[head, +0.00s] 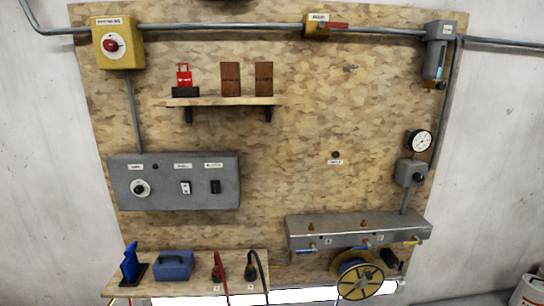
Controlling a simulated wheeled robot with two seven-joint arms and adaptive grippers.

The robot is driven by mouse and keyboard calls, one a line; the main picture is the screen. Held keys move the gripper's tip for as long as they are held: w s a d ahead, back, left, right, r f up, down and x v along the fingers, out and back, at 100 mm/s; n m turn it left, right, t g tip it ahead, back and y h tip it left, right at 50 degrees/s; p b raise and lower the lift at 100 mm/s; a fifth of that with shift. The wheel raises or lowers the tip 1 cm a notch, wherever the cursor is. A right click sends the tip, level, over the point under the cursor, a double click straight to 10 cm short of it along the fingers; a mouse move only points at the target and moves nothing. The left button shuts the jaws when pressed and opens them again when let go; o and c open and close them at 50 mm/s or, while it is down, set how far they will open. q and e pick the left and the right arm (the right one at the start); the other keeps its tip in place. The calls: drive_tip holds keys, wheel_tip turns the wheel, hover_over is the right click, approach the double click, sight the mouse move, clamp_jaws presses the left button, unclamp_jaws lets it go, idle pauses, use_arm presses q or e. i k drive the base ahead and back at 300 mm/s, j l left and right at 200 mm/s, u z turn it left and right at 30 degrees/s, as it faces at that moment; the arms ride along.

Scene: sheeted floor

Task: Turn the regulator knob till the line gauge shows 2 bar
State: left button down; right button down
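The regulator (410,173) is a small grey box at the right edge of the wooden board, with a dark round knob (419,177) on its front. The line gauge (419,141) is a round white dial with a black rim just above it. Its needle is too small to read. Neither of my grippers shows in the head view.
A grey filter unit (438,50) hangs above the gauge. A grey manifold (345,231) with several brass fittings sits below the regulator, with a yellow hose reel (358,280) under it. A grey switch box (175,180) and shelf (225,101) are at left.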

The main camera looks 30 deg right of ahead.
sight(417, 177)
drive_tip(key=z, duration=2.2)
